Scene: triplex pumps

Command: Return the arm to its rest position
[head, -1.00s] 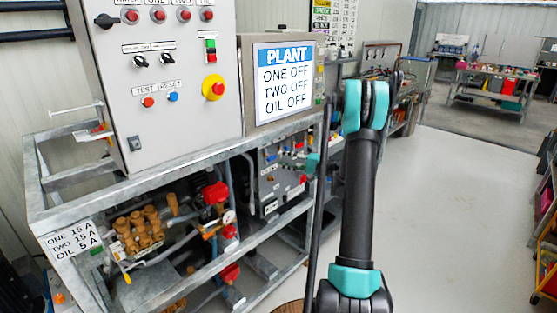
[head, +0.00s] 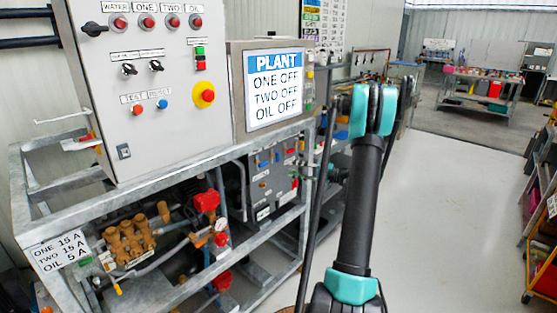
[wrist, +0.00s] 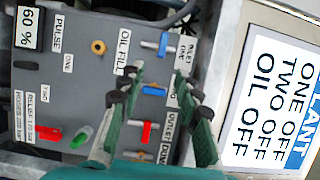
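My gripper (wrist: 158,78) shows in the wrist view with its two green fingers spread apart and nothing between them. It faces a grey valve panel (wrist: 62,100), which shows blue levers and a red lever between and beyond the fingers. I cannot tell how far the fingertips are from the panel. In the head view my arm (head: 360,200) rises at the middle right, bent at its teal joint. The same panel (head: 262,188) sits in the frame to the left of the arm. The gripper itself is mostly hidden behind my arm there.
A metal frame (head: 200,165) carries a control box (head: 175,70) with lamps and knobs, and a display (head: 273,88) reading ONE OFF, TWO OFF, OIL OFF. Pumps and pipes fill the lower frame. Clear floor (head: 450,200) lies to the right. A shelf rack (head: 545,210) stands at the right edge.

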